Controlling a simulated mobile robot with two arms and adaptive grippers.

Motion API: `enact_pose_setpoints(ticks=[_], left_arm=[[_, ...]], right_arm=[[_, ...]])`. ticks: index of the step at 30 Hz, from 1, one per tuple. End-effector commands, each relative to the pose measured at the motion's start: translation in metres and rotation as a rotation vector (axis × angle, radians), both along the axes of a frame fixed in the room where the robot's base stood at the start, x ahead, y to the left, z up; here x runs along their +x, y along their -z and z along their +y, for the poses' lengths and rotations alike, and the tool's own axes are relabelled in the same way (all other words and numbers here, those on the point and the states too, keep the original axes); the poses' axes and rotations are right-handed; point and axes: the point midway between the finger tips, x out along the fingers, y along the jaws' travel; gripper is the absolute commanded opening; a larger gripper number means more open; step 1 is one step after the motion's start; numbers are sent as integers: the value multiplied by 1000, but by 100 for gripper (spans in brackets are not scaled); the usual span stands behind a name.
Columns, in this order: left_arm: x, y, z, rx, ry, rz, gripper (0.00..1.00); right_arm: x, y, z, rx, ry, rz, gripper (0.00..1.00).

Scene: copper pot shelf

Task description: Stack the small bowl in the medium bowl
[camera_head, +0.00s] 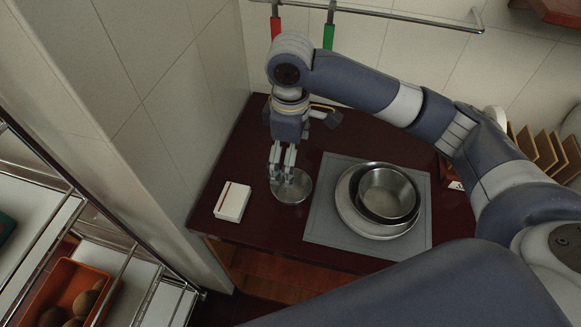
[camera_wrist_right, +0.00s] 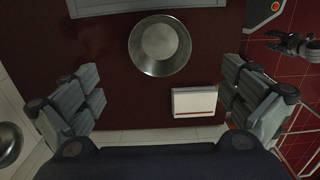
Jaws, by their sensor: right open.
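The small bowl (camera_head: 297,190), a shallow round metal bowl, sits on the dark red counter left of the grey mat; it also shows in the right wrist view (camera_wrist_right: 160,42), upright and empty. The medium bowl (camera_head: 386,190), metal with a dark outer wall, sits nested inside a larger pale metal dish (camera_head: 352,216) on the mat. My right gripper (camera_head: 282,176) points down over the small bowl, partly covering it. In the right wrist view its fingers (camera_wrist_right: 163,88) are wide apart, with nothing between them. A dark claw-like part (camera_wrist_right: 295,45) at the upper right is probably my left gripper.
A white box (camera_head: 232,201) lies on the counter left of the small bowl. The grey mat (camera_head: 325,225) has a free margin. A tiled wall stands behind and left, with a rail (camera_head: 400,17) holding red and green handles. Wooden slats (camera_head: 547,150) stand at right.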

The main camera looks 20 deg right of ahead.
Motion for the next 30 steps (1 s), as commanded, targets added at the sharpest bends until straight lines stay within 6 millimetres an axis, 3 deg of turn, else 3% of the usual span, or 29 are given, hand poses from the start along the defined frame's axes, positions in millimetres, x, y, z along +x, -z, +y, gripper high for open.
enact_pose_setpoints(ticks=[8,18,25,30], left_arm=[[2,29,0,-1,1,-3,40],[2,21,-1,0,2,-3,40],[2,16,-1,0,2,-3,40],[2,11,0,0,2,-2,40]], right_arm=[[4,22,-7,-2,1,0,100],[3,65,-6,-1,1,4,100],[1,83,-3,0,-1,5,100],[0,110,0,0,0,5,100]])
